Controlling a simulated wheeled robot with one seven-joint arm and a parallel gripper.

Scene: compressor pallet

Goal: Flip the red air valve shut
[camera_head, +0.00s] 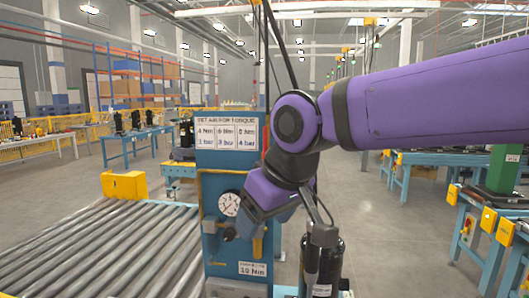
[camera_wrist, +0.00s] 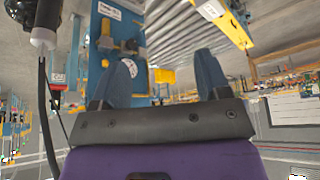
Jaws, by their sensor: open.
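The blue air panel (camera_head: 213,262) stands at the middle of the head view, with a round white gauge (camera_head: 229,204) and a dark knob (camera_head: 229,233) below it. I cannot make out the red air valve clearly in the head view; my arm covers the panel's right side. In the wrist view the panel (camera_wrist: 117,35) is behind the fingers. A small red piece (camera_wrist: 57,98) shows at the left; I cannot tell whether it is the valve. My gripper (camera_head: 284,210) is in front of the panel's right side. Its blue fingers (camera_wrist: 163,78) are apart with nothing between them.
A roller conveyor (camera_head: 95,250) fills the lower left, with a yellow block (camera_head: 124,185) at its far side. Blue benches (camera_head: 420,160) stand at the right. Open floor (camera_head: 375,240) lies between.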

